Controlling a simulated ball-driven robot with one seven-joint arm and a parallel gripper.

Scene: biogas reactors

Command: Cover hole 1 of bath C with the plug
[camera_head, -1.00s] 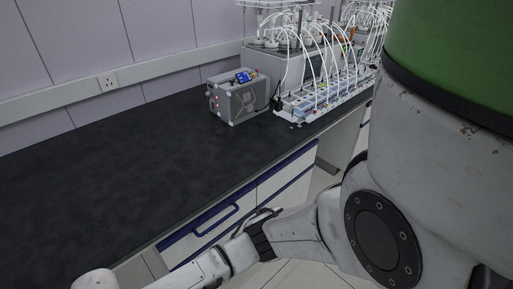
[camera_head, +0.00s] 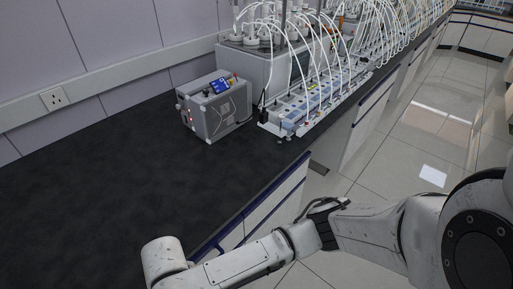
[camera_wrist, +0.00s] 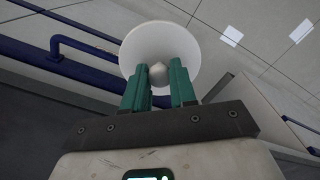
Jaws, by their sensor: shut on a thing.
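In the wrist view my gripper (camera_wrist: 158,68) has its green fingers shut on the small knob of a round white plug (camera_wrist: 160,36). The plug's wide, dish-like face shows beyond the fingertips, over the floor and the cabinet front. In the head view my arm reaches across the lower edge, and neither the gripper nor the plug can be seen. A grey bath (camera_head: 243,67) with white-capped bottles and tubes stands at the back of the bench. I cannot tell which bath is C or make out hole 1.
A grey box device (camera_head: 214,106) with a small blue screen stands left of a row of tubed units (camera_head: 318,98). The near left of the black bench (camera_head: 85,200) is bare. Tiled floor (camera_head: 420,135) lies free to the right.

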